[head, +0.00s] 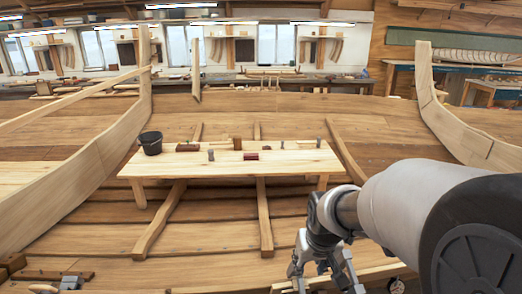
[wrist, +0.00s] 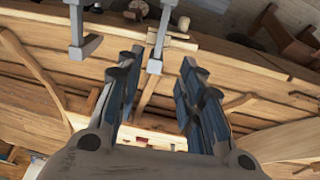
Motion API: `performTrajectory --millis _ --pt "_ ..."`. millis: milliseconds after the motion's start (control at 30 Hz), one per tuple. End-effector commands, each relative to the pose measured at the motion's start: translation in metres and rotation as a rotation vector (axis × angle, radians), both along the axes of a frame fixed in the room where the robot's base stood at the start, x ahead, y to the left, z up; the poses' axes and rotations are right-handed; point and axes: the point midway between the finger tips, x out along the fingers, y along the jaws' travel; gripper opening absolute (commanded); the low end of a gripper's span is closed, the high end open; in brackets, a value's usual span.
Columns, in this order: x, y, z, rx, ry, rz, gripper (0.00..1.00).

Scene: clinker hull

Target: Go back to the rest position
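My gripper (head: 324,280) hangs low in the head view, in front of the wooden bench (head: 225,166) and right of its middle. Its fingers are spread apart. In the wrist view my gripper (wrist: 162,62) shows two dark fingers with a clear gap between them and nothing held. Planks and a strip of the background show through that gap. My grey arm comes in from the right of the head view and hides part of the hull there.
On the bench stand a black bucket (head: 151,143), a dark red block (head: 251,156) and several small items. Curved hull timbers rise at left (head: 125,140) and right (head: 450,125). Grey metal clamps (wrist: 78,38) show close beyond the fingers.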

Motion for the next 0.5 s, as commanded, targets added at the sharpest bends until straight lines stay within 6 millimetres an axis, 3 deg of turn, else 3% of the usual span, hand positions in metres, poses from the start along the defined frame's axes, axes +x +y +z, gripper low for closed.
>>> performTrajectory --millis 200,333,500 --pt "-0.08 -0.001 0.04 0.009 -0.033 -0.024 0.35" --pt "-0.134 -0.002 0.049 0.016 -0.045 -0.039 0.35" --pt "-0.195 -0.001 0.045 0.024 -0.056 -0.054 0.35"
